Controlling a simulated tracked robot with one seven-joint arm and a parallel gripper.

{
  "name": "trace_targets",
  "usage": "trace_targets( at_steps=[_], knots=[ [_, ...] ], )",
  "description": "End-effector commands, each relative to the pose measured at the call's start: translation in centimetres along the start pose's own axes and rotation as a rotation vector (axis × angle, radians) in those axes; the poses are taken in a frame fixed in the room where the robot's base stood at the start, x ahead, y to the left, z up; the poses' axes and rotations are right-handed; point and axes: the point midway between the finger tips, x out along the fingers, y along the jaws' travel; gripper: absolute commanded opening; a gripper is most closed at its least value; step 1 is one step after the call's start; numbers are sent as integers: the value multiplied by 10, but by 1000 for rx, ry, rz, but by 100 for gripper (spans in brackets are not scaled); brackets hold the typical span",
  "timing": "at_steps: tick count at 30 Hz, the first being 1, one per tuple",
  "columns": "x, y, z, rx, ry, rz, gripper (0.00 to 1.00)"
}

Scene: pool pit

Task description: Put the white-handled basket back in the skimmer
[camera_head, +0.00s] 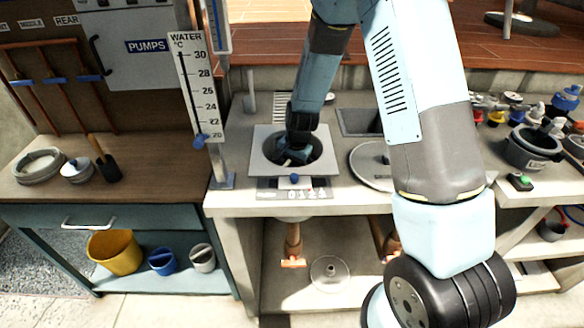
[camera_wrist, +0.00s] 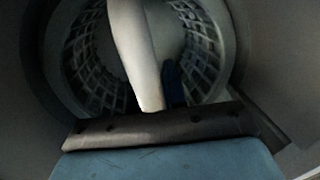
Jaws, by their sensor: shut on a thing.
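The skimmer (camera_head: 262,148) is a pale square frame with a dark round well, set in the grey counter. My gripper (camera_head: 291,157) reaches down into this well, and its fingers are mostly in shadow. In the wrist view, the basket (camera_wrist: 88,72) is a grey lattice cup directly in front of my gripper, inside round dark walls. Its white handle (camera_wrist: 135,50) runs down to my gripper (camera_wrist: 160,128), which is shut on it. The basket's seating depth cannot be told. In the head view the basket is mostly hidden by my gripper and the well's rim.
A round grey lid (camera_head: 366,170) lies on the counter right of the skimmer. A water thermometer board (camera_head: 195,85) stands close on the left. A small blue knob (camera_head: 294,178) and number display (camera_head: 306,193) sit at the front edge. Valves and pots crowd the right.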

Motion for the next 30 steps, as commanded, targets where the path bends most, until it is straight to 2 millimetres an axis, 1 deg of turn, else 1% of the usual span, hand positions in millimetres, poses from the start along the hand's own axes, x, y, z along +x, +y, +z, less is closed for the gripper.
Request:
trace_targets(
  at_steps=[3, 4, 13, 18, 21, 30],
  knots=[
    [0, 0, 0, 0, 0, 0, 0],
    [0, 0, 0, 0, 0, 0, 12],
    [0, 0, 0, 0, -1, 1, 41],
    [0, 0, 0, 0, -1, 1, 41],
    [1, 0, 1, 0, -1, 1, 50],
    [-1, 0, 1, 0, -1, 1, 50]
  ],
)
